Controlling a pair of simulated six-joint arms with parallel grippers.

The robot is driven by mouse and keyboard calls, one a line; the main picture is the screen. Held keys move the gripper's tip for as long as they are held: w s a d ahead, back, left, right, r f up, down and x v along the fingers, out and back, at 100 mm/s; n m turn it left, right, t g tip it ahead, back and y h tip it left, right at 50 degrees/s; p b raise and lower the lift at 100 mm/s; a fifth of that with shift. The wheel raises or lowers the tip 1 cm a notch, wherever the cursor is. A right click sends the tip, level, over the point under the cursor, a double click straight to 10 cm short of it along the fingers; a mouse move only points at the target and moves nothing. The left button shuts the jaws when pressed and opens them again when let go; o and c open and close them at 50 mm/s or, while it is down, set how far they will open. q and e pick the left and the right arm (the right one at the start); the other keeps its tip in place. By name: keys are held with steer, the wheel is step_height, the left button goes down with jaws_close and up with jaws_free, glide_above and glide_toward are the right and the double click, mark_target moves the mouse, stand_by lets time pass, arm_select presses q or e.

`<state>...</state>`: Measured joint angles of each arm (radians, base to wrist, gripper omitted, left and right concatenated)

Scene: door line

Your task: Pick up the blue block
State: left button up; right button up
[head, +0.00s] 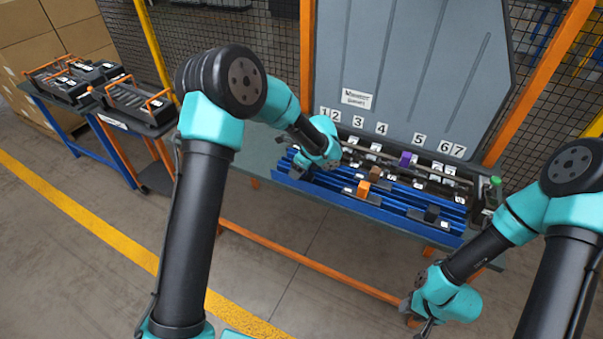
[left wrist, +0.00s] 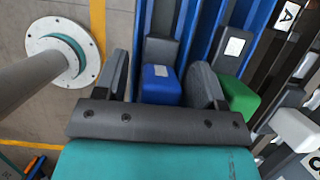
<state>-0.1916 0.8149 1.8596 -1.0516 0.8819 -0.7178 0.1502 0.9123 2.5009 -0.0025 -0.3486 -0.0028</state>
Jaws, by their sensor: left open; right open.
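In the head view my left gripper (head: 302,170) is over the left end of the blue rail rack (head: 330,195), and I cannot make out the blue block there. My right gripper (head: 420,312) hangs low in front of the table at the right, away from the rack, holding nothing visible.
A green block (left wrist: 238,97) sits close beside the left gripper's right finger. A grey numbered panel (head: 410,70) rises behind. The floor in front is clear.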

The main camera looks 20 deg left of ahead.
arm_select(q)
steer(key=shift+c, duration=0.3)
steer(key=c, duration=1)
steer(key=shift+r, duration=0.1)
step_height(320, 180, up, 10)
steer(key=shift+f, duration=0.1)
steer(key=shift+a, duration=0.1)
